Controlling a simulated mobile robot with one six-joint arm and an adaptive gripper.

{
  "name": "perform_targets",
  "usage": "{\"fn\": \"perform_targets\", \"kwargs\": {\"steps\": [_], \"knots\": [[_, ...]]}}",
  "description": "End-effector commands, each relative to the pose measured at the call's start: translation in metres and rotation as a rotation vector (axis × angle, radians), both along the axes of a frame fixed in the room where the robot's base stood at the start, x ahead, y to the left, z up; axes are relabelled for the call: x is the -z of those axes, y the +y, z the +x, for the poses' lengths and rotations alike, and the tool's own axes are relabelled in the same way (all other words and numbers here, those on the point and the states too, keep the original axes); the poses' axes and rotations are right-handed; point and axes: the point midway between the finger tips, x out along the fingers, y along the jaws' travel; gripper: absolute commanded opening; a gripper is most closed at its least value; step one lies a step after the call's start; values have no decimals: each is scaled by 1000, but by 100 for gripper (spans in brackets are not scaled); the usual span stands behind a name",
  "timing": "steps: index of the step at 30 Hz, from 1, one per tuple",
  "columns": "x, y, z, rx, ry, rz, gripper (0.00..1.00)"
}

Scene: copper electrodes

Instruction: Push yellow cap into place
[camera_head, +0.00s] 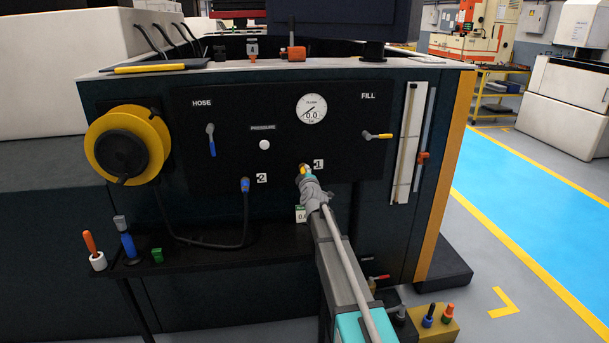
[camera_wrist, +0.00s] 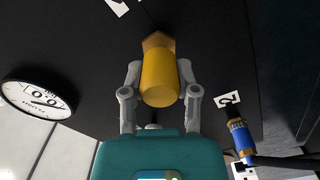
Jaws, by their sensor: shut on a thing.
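The yellow cap (camera_wrist: 158,80) is between the fingers of my gripper (camera_wrist: 160,95) in the wrist view. The gripper is shut on it from both sides. A brass-coloured hex part (camera_wrist: 157,42) shows at the cap's far end, close to the black panel. Whether the cap is fully seated there cannot be told. In the head view my gripper (camera_head: 306,180) is at the panel beside the label 1 (camera_head: 318,163), and only a little of the yellow cap (camera_head: 304,169) shows; the rest is hidden by the gripper.
A blue hose connector (camera_head: 245,185) is plugged in by label 2, left of my gripper, with its black hose hanging below. The gauge (camera_head: 312,108) is above. A shelf (camera_head: 190,256) with small tools juts out at lower left.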

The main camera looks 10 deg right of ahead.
Motion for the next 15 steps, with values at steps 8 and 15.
{"fn": "perform_targets", "kwargs": {"steps": [8, 15], "knots": [[0, 0, 4, 0, 0, -1, 0], [0, 0, 8, 0, 0, -1, 0]]}}
